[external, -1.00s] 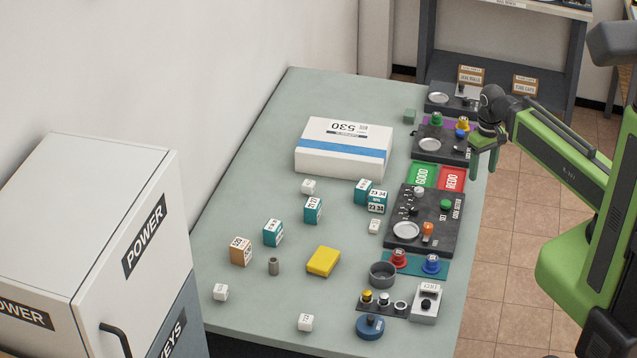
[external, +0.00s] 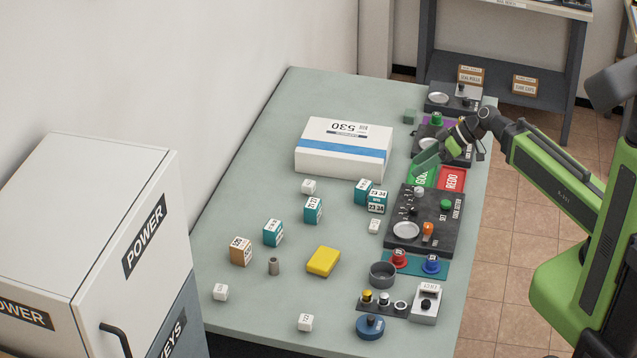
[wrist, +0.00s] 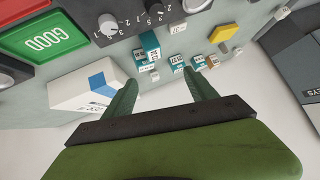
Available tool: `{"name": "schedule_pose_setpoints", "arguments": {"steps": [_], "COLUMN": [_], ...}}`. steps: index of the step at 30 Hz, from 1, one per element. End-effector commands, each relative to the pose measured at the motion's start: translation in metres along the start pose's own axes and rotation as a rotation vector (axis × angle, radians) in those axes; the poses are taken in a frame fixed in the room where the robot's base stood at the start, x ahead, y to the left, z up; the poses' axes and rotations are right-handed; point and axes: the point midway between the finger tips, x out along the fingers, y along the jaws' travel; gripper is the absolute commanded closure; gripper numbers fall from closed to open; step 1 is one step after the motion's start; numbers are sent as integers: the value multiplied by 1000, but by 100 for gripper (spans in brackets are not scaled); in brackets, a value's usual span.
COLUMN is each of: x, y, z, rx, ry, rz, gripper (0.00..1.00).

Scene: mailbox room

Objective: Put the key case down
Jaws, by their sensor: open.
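Several small teal, white-labelled cases stand on the table. Two stand close together (external: 376,203) right of its middle; others stand apart, farther left (external: 313,210) and nearer the camera (external: 272,233). An orange-brown case (external: 241,251) stands left of them. I cannot tell which one is the key case. My gripper (external: 450,158) is open over the right side of the table, by the green GOOD pad (external: 420,176), and tilted. In the wrist view the fingers (wrist: 160,90) are spread with nothing held between them. The teal cases (wrist: 149,46) appear beyond the fingertips.
A white box with a blue stripe (external: 343,150) lies at the back. A red REDO pad (external: 452,179) and dark control panels (external: 445,230) line the right edge. A yellow block (external: 323,262) and several white cubes (external: 305,322) are spread around. The left back of the table is clear.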

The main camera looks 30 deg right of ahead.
Motion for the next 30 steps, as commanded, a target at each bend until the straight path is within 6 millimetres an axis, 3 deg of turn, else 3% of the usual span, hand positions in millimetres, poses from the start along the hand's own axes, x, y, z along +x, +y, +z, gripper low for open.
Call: {"name": "schedule_pose_setpoints", "arguments": {"steps": [1, 7, 12, 25, 30], "x": [25, 63, 74, 86, 112], "y": [7, 16, 21, 21, 20], "z": [12, 24, 39, 34, 30], "rx": [-18, 10, 12, 13, 12], "ry": [69, 239, 236, 233, 232], "rz": [-14, -62, -59, -58, -60], "gripper": [34, 34, 34, 34, 34]}}
